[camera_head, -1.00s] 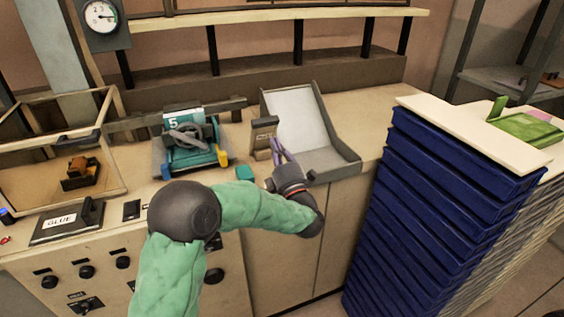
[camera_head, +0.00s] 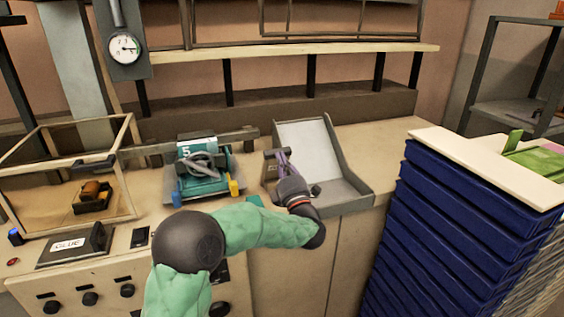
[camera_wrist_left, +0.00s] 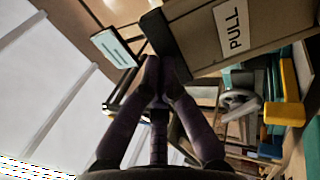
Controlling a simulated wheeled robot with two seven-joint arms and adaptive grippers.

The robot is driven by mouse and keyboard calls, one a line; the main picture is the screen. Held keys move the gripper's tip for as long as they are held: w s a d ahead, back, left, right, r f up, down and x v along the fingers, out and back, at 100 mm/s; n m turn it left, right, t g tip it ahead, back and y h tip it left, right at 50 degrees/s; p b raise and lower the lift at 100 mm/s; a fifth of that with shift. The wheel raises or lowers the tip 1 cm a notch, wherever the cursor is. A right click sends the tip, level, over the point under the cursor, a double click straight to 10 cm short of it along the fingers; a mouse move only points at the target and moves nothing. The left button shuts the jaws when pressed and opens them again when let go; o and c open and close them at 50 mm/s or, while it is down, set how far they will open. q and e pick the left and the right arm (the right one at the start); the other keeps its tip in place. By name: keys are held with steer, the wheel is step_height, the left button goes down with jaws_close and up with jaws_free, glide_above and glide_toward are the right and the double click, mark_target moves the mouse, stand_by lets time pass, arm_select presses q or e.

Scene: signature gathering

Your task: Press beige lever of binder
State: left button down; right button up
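The binder (camera_head: 203,183) is a teal machine marked 5 on the worktop, left of centre in the head view. At its right stands a beige lever block (camera_head: 269,168). In the left wrist view the beige lever (camera_wrist_left: 270,30) is large at the upper right, with a white PULL label and a dark end. My left gripper (camera_head: 281,155) is at the lever's right side, in front of the grey tray. In the wrist view its fingertips (camera_wrist_left: 161,66) are together, at the lever's dark end; I cannot tell whether they touch it. My right gripper is not in view.
A grey open tray (camera_head: 345,195) stands right of the lever. Stacked blue trays (camera_head: 450,225) rise at the right under a pale board. A glass case (camera_head: 60,205) and a GLUE box (camera_head: 75,246) are at the left. A shelf runs behind.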

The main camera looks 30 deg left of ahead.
arm_select(q)
steer(key=w+a+r+g+h+p, duration=0.1)
steer(key=p, duration=0.2)
steer(key=w+a+r+g+h+p, duration=0.1)
steer(key=w+a+p, duration=0.1)
steer(key=p, duration=0.2)
steer(key=w+a+r+g+h+p, duration=0.1)
steer(key=a+r+p, duration=0.1)
steer(key=p, duration=0.1)
steer(key=shift+w+a+g+h+p, duration=0.25)
steer(key=shift+w+g+h+p, duration=0.05)
steer(key=shift+w+h+p, duration=0.1)
steer(key=w+a+g+h+p, duration=0.3)
steer(key=a+p, duration=0.3)
steer(key=p, duration=1.2)
steer(key=shift+w+f+h, duration=0.3)
steer(key=shift+w+h, duration=0.2)
steer(key=shift+w, duration=0.4)
steer(key=shift+r, duration=0.1)
